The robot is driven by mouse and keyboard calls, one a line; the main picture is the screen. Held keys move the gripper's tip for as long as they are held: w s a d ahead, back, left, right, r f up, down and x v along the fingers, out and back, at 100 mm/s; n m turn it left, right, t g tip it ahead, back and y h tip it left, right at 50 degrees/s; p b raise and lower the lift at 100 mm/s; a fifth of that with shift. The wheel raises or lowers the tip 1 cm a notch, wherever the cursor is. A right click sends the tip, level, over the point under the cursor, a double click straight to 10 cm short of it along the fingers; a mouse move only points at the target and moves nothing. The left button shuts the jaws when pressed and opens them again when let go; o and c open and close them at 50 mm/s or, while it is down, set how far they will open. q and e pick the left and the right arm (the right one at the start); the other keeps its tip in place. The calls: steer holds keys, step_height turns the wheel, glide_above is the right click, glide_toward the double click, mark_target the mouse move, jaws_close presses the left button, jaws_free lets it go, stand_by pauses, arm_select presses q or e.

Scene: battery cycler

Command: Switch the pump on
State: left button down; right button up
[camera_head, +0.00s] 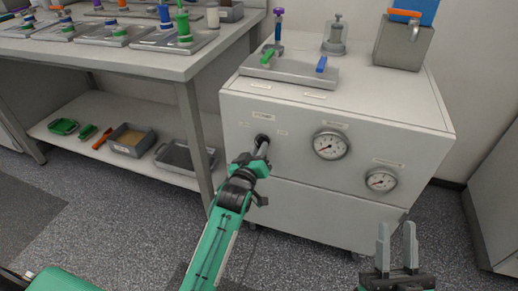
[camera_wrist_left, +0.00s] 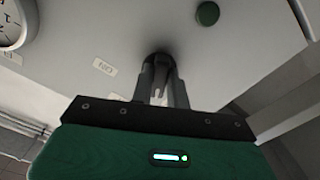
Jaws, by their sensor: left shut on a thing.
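The pump switch is a dark knob (camera_wrist_left: 160,62) on the front of a white cabinet (camera_head: 330,112), below a small label plate (camera_head: 262,115). My left gripper (camera_head: 261,148) reaches it from the front and is shut on it. In the left wrist view the two grey fingers (camera_wrist_left: 161,88) close around the knob, with their tips against the panel. The fingers hide most of the knob, so its turned position cannot be told. My right gripper (camera_head: 396,246) is open and empty, low in front of the cabinet at the right.
Two round gauges, a larger one (camera_head: 331,145) and a smaller one (camera_head: 381,180), sit right of the knob. A dark green round part (camera_wrist_left: 208,14) shows on the panel in the left wrist view. A metal plate with valves (camera_head: 290,70) lies on top. A workbench (camera_head: 190,62) stands left.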

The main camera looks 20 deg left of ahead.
steer(key=s+a+f+g+p, duration=0.25)
steer(key=f+g, duration=0.35)
steer(key=f, duration=0.3)
steer(key=s+a+f+g+p, duration=0.1)
steer(key=a+f+g+p, duration=0.15)
steer(key=f+g, duration=0.5)
arm_select(q)
steer(key=shift+a+m+p, duration=0.2)
steer(key=shift+m+p, duration=2.2)
steer(key=shift+m, duration=3.5)
arm_select(e)
steer(key=s+d+f+g+h, duration=0.1)
steer(key=s+d+g+h, duration=0.1)
steer(key=d, duration=0.3)
steer(key=s+d+g+h, duration=0.2)
steer(key=d+g+h, duration=0.1)
steer(key=d+g, duration=0.1)
steer(key=shift+d+f, duration=0.35)
steer(key=shift+d, duration=0.35)
steer(key=shift+h, duration=0.3)
arm_select(q)
steer(key=c, duration=1.4)
jaws_free()
steer(key=shift+o, duration=0.2)
